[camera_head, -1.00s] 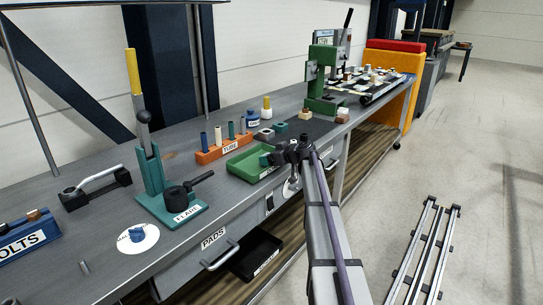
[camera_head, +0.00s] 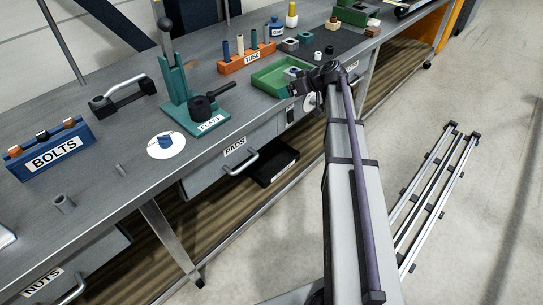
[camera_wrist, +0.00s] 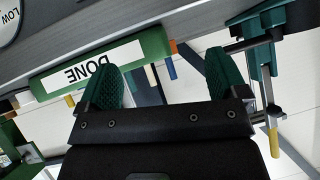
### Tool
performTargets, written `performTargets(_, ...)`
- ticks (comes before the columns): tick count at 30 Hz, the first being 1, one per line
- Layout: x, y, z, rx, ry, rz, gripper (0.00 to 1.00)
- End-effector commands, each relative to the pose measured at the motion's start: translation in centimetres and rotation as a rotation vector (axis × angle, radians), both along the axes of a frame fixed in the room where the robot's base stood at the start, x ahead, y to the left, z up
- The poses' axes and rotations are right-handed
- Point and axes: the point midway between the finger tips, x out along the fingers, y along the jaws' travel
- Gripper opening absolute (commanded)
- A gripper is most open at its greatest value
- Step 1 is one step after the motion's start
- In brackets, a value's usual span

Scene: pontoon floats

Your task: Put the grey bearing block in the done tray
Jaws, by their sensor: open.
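A grey block with a dark hole on top (camera_head: 290,43), which looks like the bearing block, sits on the bench just behind the green tray, beside a teal block (camera_head: 306,38). The green done tray (camera_head: 268,85) stands near the bench's front edge. In the wrist view its wall shows with an upside-down DONE label (camera_wrist: 92,68). My gripper (camera_head: 297,84) is at the tray's front right edge. In the wrist view its two green fingers (camera_wrist: 163,82) are spread apart with nothing held between them. A small pale and bluish item near the gripper is unclear.
An orange TUBE rack (camera_head: 233,66) with upright tubes stands left of the blocks. A green FLARE press (camera_head: 205,118) with a tall lever is further left. A dark mat (camera_head: 335,40) carries small parts. A blue BOLTS rack (camera_head: 50,150) is at far left.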

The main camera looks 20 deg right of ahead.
Motion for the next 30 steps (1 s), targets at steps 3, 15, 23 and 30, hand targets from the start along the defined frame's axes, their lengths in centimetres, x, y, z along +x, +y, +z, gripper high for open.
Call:
performTargets(3,-9.3,11.8,-3.5,-0.05,0.344,0.008,0.91)
performTargets(15,-27.7,20.3,-6.9,-0.394,0.857,-0.384,0.91)
performTargets(23,-27.5,20.2,-4.6,-0.391,0.855,-0.382,0.91)
performTargets(30,-27.5,20.2,-0.3,-0.39,0.854,-0.382,0.91)
